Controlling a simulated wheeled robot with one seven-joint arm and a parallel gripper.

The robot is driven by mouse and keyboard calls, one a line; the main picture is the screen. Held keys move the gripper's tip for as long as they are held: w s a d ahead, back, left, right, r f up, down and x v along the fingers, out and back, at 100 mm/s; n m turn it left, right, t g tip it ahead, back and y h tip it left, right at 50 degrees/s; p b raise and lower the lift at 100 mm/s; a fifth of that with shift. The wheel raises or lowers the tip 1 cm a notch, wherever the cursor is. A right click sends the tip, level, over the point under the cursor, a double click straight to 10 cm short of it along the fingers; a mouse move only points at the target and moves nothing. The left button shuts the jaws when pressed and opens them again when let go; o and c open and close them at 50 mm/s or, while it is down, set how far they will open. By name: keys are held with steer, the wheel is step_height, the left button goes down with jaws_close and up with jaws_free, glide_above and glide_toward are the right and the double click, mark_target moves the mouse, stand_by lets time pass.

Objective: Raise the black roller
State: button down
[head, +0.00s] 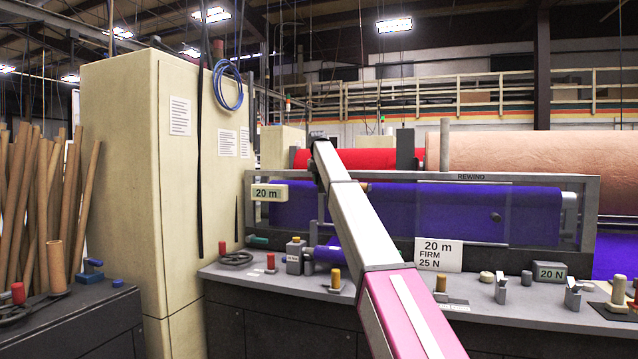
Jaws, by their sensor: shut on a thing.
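My arm reaches up from the lower right to a joint in front of the rewind frame (583,240). A darker part of it bends down behind the pale link, and my gripper is hidden from this view. I cannot pick out the black roller for certain. A wide blue-violet felt sheet or roll (440,213) spans the frame, with a small dark round thing (496,216) against it at the right. A smaller violet roll (328,254) shows low down, partly behind my arm.
The grey bench (250,276) carries several knobs and levers, a "20 m FIRM 25 N" card (438,254) and a "20 N" block (550,271). A beige cabinet (130,180) and cardboard tubes (40,200) stand left. Red (370,159) and pinkish (530,152) rolls lie behind.

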steer(key=shift+w+d+f, duration=0.1)
steer(key=shift+w, duration=0.1)
steer(key=c, duration=0.8)
jaws_free()
steer(key=shift+w, duration=0.1)
steer(key=r, duration=0.7)
steer(key=s+r, duration=0.1)
steer(key=r, duration=0.2)
steer(key=shift+a+r, duration=0.2)
steer(key=shift+a, duration=0.2)
steer(key=shift+s+r, duration=0.1)
steer(key=shift+r, duration=0.1)
